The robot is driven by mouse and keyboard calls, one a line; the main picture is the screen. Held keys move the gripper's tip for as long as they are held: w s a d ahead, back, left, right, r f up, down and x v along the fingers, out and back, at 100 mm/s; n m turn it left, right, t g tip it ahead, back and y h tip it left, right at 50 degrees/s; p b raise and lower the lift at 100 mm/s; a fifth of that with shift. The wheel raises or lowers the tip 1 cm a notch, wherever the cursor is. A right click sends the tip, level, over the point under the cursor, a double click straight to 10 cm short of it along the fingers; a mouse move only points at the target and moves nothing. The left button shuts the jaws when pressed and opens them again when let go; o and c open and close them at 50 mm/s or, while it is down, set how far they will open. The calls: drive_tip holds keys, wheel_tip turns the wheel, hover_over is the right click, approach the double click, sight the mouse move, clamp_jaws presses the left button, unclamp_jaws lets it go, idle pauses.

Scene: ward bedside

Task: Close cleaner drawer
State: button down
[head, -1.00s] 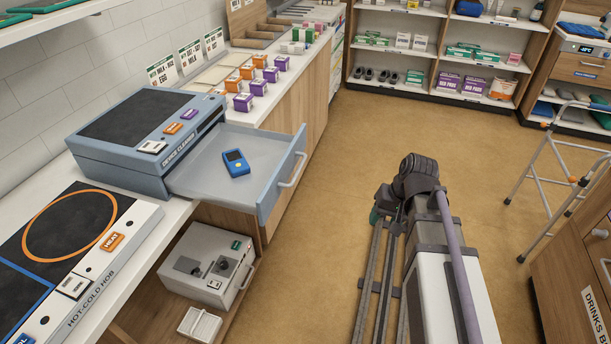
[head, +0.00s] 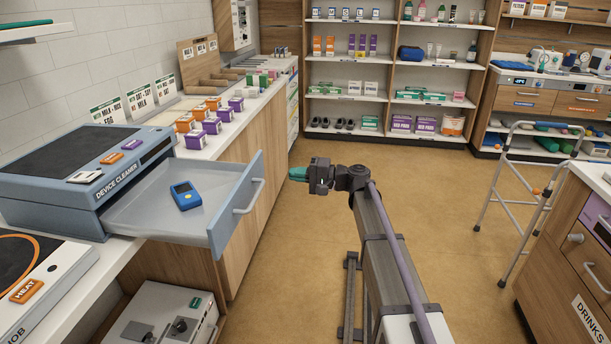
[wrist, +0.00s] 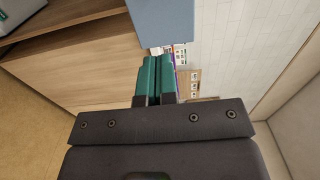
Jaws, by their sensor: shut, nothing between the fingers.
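The device cleaner (head: 85,165) is a blue-grey box on the left counter. Its drawer (head: 150,215) is pulled out toward the right over the counter's edge, with a pale handle (head: 249,196) on its front. A blue handheld device (head: 185,195) with a yellow button lies in the drawer. My gripper (head: 297,174), with green fingers, is in the air to the right of the drawer front, apart from it, pointing left. In the wrist view the fingers (wrist: 154,80) are together and empty. A blue-grey panel (wrist: 160,22), seemingly the drawer, shows just beyond them.
Small orange and purple boxes (head: 203,125) stand on the counter behind the cleaner. A hot-cold hob (head: 40,285) is at the near left. A walking frame (head: 520,190) stands at right. The floor (head: 300,290) between counter and arm is clear.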

sight(260, 171)
drive_tip(key=x, duration=0.8)
drive_tip(key=shift+a, duration=0.2)
drive_tip(key=shift+w, duration=0.1)
